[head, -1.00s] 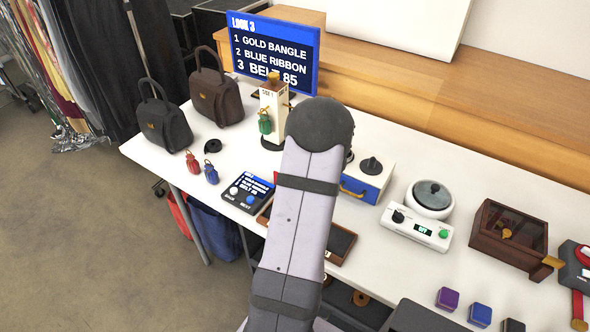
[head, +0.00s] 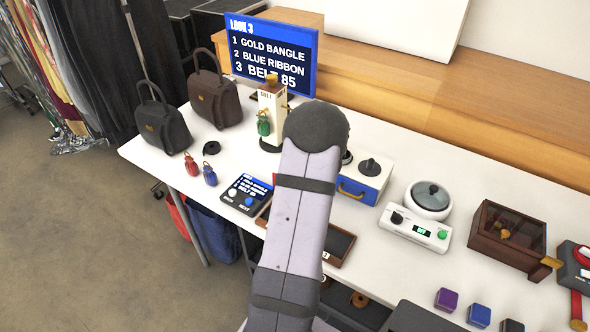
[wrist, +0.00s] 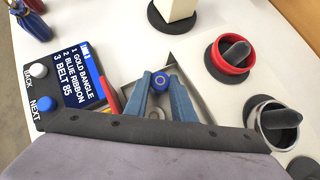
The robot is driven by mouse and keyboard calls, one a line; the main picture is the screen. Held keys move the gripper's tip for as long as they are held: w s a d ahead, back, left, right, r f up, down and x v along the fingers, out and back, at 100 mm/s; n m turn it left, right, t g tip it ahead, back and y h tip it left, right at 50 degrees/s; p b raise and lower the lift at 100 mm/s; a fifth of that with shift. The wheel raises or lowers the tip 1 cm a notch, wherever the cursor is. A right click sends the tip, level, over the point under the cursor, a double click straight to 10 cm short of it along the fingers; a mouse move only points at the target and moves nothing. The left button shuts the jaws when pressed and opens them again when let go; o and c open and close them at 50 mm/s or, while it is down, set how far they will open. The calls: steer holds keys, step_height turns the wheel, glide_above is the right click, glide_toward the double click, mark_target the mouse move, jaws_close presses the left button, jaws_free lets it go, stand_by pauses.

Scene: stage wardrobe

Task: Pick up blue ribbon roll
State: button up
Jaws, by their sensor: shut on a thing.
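In the wrist view my gripper (wrist: 160,92) has its two blue-grey fingers closed around a small round blue piece with a ring mark on its end, which looks like the blue ribbon roll (wrist: 160,78). The roll sits between the fingertips; its lower part is hidden by the fingers. In the head view my own arm hides the gripper and the roll.
A look panel with two buttons (wrist: 78,78) lies left of the gripper. In the head view, a scale (head: 415,229) and a wooden case (head: 508,240) stand farther right.

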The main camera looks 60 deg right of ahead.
steer(key=shift+a+r, duration=0.1)
steer(key=shift+a+r, duration=0.2)
steer(key=shift+a, duration=0.05)
step_height(320, 180, up, 7)
steer(key=p, duration=0.1)
steer(key=a+b, duration=0.6)
steer(key=a, duration=1.3)
steer(key=shift+a+f, duration=0.15)
steer(key=shift+f, duration=0.15)
steer(key=shift+w, duration=0.1)
